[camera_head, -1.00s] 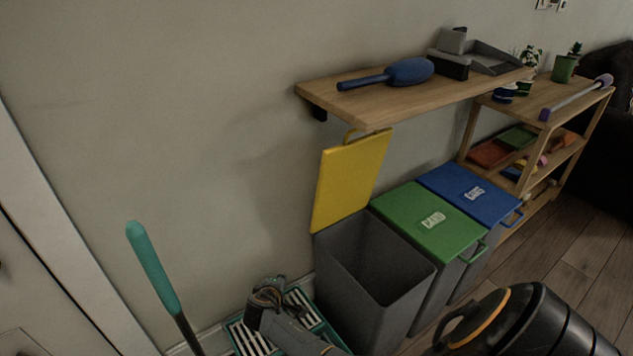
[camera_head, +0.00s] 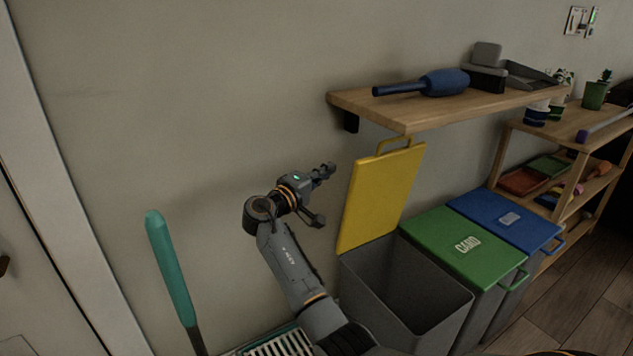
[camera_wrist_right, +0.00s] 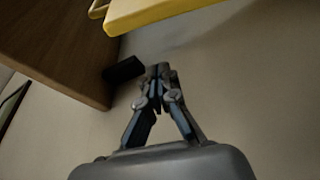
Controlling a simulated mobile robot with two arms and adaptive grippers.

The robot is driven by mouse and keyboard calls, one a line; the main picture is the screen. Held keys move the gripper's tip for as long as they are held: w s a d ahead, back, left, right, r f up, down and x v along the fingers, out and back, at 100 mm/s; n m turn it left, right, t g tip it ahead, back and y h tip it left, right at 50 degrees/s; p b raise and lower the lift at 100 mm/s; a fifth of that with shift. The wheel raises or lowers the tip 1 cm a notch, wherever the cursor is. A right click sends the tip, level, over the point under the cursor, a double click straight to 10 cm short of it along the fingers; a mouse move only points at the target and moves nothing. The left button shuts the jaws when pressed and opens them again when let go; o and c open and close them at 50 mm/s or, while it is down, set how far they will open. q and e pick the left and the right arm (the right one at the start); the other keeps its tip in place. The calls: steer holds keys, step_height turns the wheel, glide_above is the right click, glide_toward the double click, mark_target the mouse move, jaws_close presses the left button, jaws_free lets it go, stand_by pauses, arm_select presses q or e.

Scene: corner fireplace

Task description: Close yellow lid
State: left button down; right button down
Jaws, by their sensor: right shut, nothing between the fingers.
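The yellow lid (camera_head: 382,198) stands open, upright against the wall, hinged at the back of a grey bin (camera_head: 407,290). Its handle (camera_head: 393,145) is at the top, just under the shelf edge. My right gripper (camera_head: 328,169) is left of the lid, near its upper half, and appears apart from it. In the right wrist view my right gripper (camera_wrist_right: 159,73) has its fingertips together with nothing between them. The lid (camera_wrist_right: 160,10) shows at the top of that view, beyond the fingertips. My left gripper is not in view.
A wooden shelf (camera_head: 430,113) with a blue brush (camera_head: 440,83) hangs above the lid. Its dark bracket (camera_wrist_right: 124,70) is close to the fingertips in the wrist view. Green-lidded (camera_head: 462,246) and blue-lidded (camera_head: 508,219) bins stand to the right. A teal handle (camera_head: 170,268) rises at left.

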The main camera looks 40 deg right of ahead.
steer(key=s+d, duration=0.2)
steer(key=s, duration=0.1)
steer(key=shift+d+f, duration=0.3)
steer(key=shift+d, duration=0.1)
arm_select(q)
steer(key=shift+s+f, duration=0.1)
arm_select(e)
steer(key=shift+s+f, duration=0.1)
steer(key=shift+s, duration=0.05)
